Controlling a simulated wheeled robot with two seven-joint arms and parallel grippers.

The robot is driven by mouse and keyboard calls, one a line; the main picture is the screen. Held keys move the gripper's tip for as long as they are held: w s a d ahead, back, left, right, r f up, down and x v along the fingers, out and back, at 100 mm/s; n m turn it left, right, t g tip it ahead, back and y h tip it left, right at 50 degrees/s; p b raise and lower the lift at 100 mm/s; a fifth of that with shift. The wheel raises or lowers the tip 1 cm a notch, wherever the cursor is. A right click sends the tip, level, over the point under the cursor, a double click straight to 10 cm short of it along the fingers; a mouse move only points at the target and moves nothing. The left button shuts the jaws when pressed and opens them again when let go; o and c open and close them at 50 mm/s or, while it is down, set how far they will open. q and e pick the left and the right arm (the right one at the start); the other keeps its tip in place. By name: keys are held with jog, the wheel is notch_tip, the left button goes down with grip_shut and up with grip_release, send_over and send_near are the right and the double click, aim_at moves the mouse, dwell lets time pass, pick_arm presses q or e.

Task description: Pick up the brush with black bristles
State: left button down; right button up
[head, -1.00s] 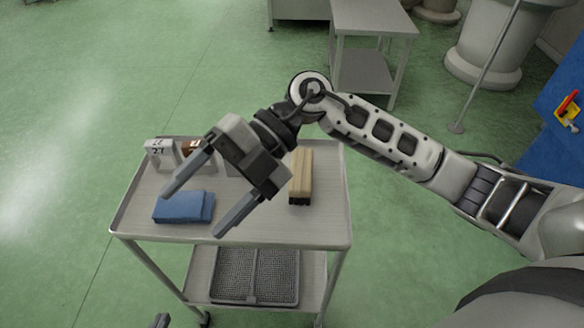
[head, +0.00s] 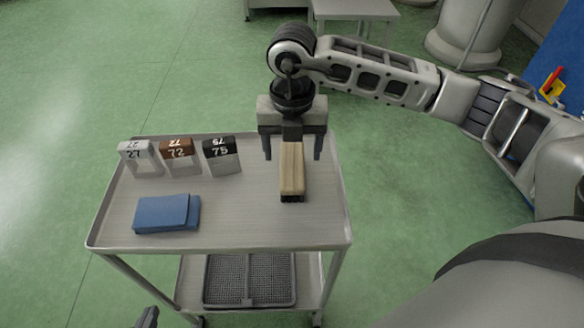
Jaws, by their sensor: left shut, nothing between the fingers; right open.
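The brush (head: 291,172) has a light wooden block and black bristles that show at its near end. It lies on the top shelf of the grey cart (head: 240,233), right of the middle. My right gripper (head: 292,157) is open and points down, with one finger on each side of the far part of the brush in the picture. I cannot tell whether the fingers touch it or how high they are above the shelf. My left gripper (head: 147,318) shows only in part at the bottom edge, shut and empty, away from the brush.
Three tags stand at the back left of the shelf: white 27 (head: 134,155), brown 72 (head: 177,151) and black 75 (head: 220,150). A folded blue cloth (head: 166,213) lies in front of them. A mesh basket (head: 225,283) is on the lower shelf. The shelf between cloth and brush is clear.

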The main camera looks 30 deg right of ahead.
aim_at(292, 163)
jog(key=shift+w+f, duration=0.15)
jog(key=shift+f, duration=1.4)
jog(key=shift+w+f, duration=0.1)
jog(key=shift+f, duration=1.4)
jog(key=c, duration=1.1)
